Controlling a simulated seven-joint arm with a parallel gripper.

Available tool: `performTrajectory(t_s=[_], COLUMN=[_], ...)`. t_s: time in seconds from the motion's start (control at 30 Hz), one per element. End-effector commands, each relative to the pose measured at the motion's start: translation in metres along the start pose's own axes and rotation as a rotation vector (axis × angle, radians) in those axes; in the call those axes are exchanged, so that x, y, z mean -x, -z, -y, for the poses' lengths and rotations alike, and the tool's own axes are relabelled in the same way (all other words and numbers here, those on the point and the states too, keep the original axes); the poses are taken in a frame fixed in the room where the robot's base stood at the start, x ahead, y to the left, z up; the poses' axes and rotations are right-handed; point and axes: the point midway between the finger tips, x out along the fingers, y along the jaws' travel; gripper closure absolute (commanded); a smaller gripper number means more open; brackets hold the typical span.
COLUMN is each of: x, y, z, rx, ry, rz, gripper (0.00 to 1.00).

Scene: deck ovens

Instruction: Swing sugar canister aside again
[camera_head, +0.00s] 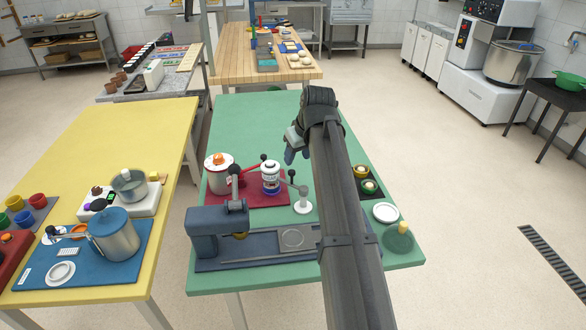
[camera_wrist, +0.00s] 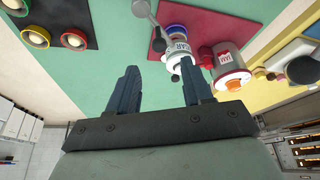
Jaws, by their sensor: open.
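My gripper (camera_head: 293,150) is above the table, to the right of and apart from the canister. Its two fingers are spread with nothing between them in the wrist view (camera_wrist: 160,76).
A blue-grey machine (camera_head: 215,230) stands in front. Small round pots (camera_head: 369,187) and a white plate (camera_head: 385,213) lie right of my arm. The table behind the mat is clear.

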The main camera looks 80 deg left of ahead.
Motion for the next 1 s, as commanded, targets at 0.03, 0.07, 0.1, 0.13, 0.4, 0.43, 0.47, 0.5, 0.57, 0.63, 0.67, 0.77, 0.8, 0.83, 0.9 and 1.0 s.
performTrajectory(t_s=[0.03, 0.07, 0.1, 0.13, 0.4, 0.43, 0.47, 0.5, 0.57, 0.63, 0.67, 0.77, 0.8, 0.83, 0.9, 1.0], x=[-0.01, -0.015, -0.022, -0.028, -0.062, -0.065, -0.067, -0.069, -0.072, -0.074, -0.075, -0.075, -0.075, -0.075, -0.075, -0.075], y=[0.0, 0.0, 0.0, 0.0, 0.001, 0.001, 0.001, 0.001, 0.001, 0.0, 0.0, 0.0, 0.0, 0.0, 0.0, 0.0], z=[0.0, 0.0, 0.0, 0.0, 0.0, 0.0, 0.0, 0.0, 0.0, 0.0, 0.0, 0.0, 0.0, 0.0, 0.0, 0.0], rx=[0.0, 0.0, 0.0, 0.0, 0.001, 0.001, 0.001, 0.0, 0.0, 0.0, 0.0, 0.0, 0.0, 0.0, 0.0, 0.0], ry=[0.0, 0.0, 0.0, 0.0, -0.001, -0.001, -0.002, -0.002, -0.002, -0.001, -0.002, -0.002, -0.002, -0.002, -0.002, -0.002], rz=[0.001, 0.0, 0.001, 0.002, 0.0, -0.001, -0.001, -0.001, -0.001, -0.001, -0.001, -0.001, -0.001, -0.001, -0.001, -0.001], gripper=[0.5, 0.5, 0.5, 0.5, 0.5, 0.5, 0.5, 0.5, 0.5, 0.5, 0.5, 0.5, 0.5, 0.5, 0.5, 0.58])
